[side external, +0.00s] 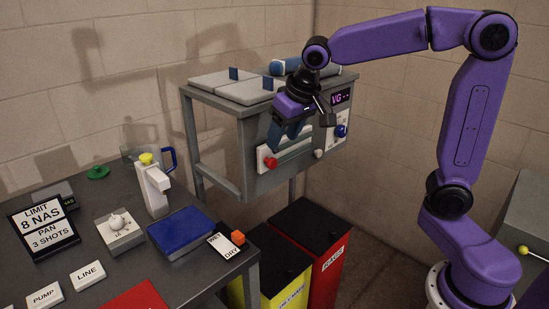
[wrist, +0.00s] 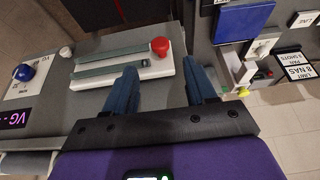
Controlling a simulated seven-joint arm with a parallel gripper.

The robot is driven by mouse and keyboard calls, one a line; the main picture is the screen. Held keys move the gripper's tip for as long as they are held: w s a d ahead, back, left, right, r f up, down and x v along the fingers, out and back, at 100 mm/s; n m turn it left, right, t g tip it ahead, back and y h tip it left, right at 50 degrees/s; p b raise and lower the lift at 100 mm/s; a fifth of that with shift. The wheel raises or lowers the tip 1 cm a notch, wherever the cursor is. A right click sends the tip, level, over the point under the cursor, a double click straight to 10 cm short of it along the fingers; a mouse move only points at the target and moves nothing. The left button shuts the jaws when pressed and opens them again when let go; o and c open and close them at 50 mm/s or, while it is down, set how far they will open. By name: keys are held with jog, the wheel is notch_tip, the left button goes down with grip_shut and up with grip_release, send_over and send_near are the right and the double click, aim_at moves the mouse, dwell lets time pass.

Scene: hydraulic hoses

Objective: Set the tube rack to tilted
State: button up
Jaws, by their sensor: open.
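No object that I can clearly tell as a tube rack shows in either view. My gripper (side external: 280,138) has blue fingers and points downward at the front of a grey bench unit (side external: 220,125). In the wrist view my gripper (wrist: 163,78) is open, with nothing visible between its fingers. A white plate (wrist: 112,72) with grey strips and a red knob (wrist: 160,46) lies beside the left finger, which hides part of it. In the side view the red knob (side external: 270,162) is just below the fingers. I cannot tell whether they touch the plate.
The unit also carries a white knob (side external: 319,154), a blue knob (side external: 341,131) and a VG display (side external: 341,97). Lids with blue handles (side external: 234,73) cover its top. Yellow and red bins (side external: 325,265) stand below. A dark table (side external: 85,205) with a blue box (side external: 180,232) is at left.

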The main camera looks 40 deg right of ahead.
aim_at(274, 159)
jog(key=x, duration=0.8)
jog(key=shift+f, duration=0.1)
grip_shut()
